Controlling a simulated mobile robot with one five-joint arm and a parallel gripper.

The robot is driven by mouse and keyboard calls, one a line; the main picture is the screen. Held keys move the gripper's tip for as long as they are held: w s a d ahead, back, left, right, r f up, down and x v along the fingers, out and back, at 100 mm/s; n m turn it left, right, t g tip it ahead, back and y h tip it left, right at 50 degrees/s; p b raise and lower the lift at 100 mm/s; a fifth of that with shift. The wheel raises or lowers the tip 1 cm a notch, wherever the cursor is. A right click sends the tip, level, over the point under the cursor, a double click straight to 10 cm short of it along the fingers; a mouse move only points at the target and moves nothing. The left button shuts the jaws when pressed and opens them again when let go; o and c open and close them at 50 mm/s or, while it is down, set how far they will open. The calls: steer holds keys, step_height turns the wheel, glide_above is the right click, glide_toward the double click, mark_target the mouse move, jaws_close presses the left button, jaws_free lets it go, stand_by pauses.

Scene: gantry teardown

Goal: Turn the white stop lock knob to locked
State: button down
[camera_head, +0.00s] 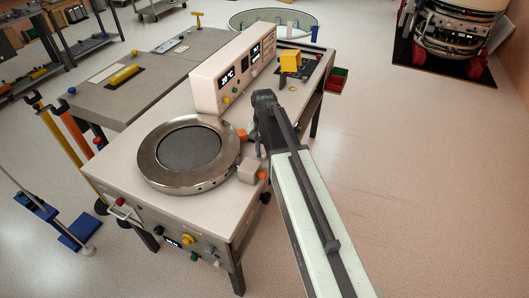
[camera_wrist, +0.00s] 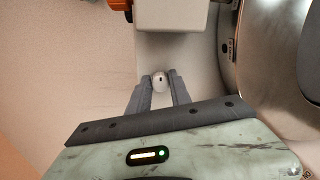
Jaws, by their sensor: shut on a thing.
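The white stop lock knob (camera_wrist: 159,83) is small and rounded with a dark mark on its face, in the middle of the wrist view. My gripper (camera_wrist: 160,78) is shut on it, one grey finger on each side. The knob stands on a pale surface close to a white block (camera_wrist: 178,14). In the head view my arm reaches over the right edge of the bench (camera_head: 112,178) and its end points down beside the round metal ring (camera_head: 150,172). The knob cannot be made out there. I cannot tell which setting the knob points to.
The metal ring's curved side (camera_wrist: 236,92) is close on the right in the wrist view. An orange part (camera_wrist: 120,5) sits beside the white block. A white console (camera_head: 228,82) and a yellow block (camera_head: 291,61) stand farther back.

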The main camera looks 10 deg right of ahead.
mark_target(264, 154)
steer(key=shift+s, duration=0.1)
steer(key=c, duration=1.2)
jaws_free()
step_height(264, 154, up, 8)
steer(key=p, duration=0.8)
steer(key=shift+f, duration=0.1)
steer(key=shift+s+d+n, duration=0.1)
steer(key=shift+s+n, duration=0.65)
steer(key=shift+s, duration=1.6)
steer(key=shift+s+d+n, duration=0.1)
steer(key=shift+s+n, duration=0.6)
steer(key=shift+s, duration=1.65)
steer(key=shift+s+d+n, duration=0.1)
steer(key=shift+s+n, duration=0.65)
steer(key=shift+s, duration=1.6)
